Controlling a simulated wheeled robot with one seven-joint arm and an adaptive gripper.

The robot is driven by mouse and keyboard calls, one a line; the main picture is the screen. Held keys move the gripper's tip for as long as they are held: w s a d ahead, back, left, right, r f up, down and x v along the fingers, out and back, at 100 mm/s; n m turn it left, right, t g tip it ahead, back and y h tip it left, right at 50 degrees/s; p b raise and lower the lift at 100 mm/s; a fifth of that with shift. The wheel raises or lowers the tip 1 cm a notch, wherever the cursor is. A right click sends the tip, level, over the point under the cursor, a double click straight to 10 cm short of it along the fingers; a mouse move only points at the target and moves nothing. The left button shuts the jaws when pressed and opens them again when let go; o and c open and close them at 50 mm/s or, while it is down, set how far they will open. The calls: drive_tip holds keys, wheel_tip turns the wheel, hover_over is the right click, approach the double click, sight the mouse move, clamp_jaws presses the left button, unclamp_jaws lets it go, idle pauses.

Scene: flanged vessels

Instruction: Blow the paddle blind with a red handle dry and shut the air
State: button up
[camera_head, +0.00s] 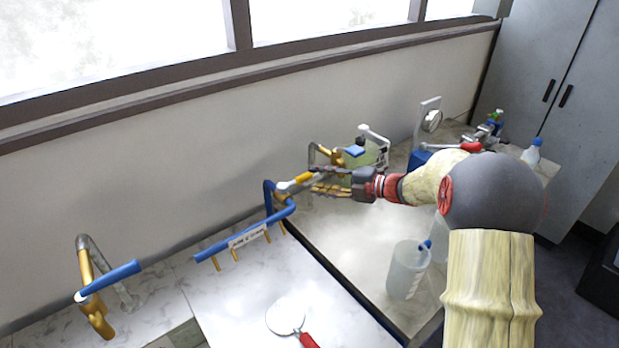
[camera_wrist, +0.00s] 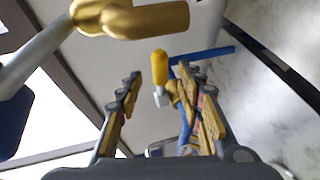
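The paddle blind, a pale round disc (camera_head: 286,315) with a red handle (camera_head: 309,341), lies flat on the white marbled surface at the front; whether it is wet cannot be told. Behind it runs the blue air pipe (camera_head: 228,243) with several brass nozzles and a label. At the pipe's upper end is a yellow lever (camera_head: 303,179), which also shows in the wrist view (camera_wrist: 160,62). My gripper (camera_head: 318,180) is at this lever. In the wrist view, its fingers (camera_wrist: 160,76) are apart, with the lever between their tips and gaps on both sides. Nothing is held.
A brass tap with a blue lever (camera_head: 107,281) stands at left. Another brass tap (camera_head: 324,156) stands behind my gripper, looming close in the wrist view (camera_wrist: 145,20). A dark edge separates the counters.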

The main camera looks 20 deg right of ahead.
sight(307, 179)
drive_tip(key=b+x, duration=0.1)
drive_tip(key=x, duration=0.5)
drive_tip(key=shift+c, duration=1.2)
clamp_jaws()
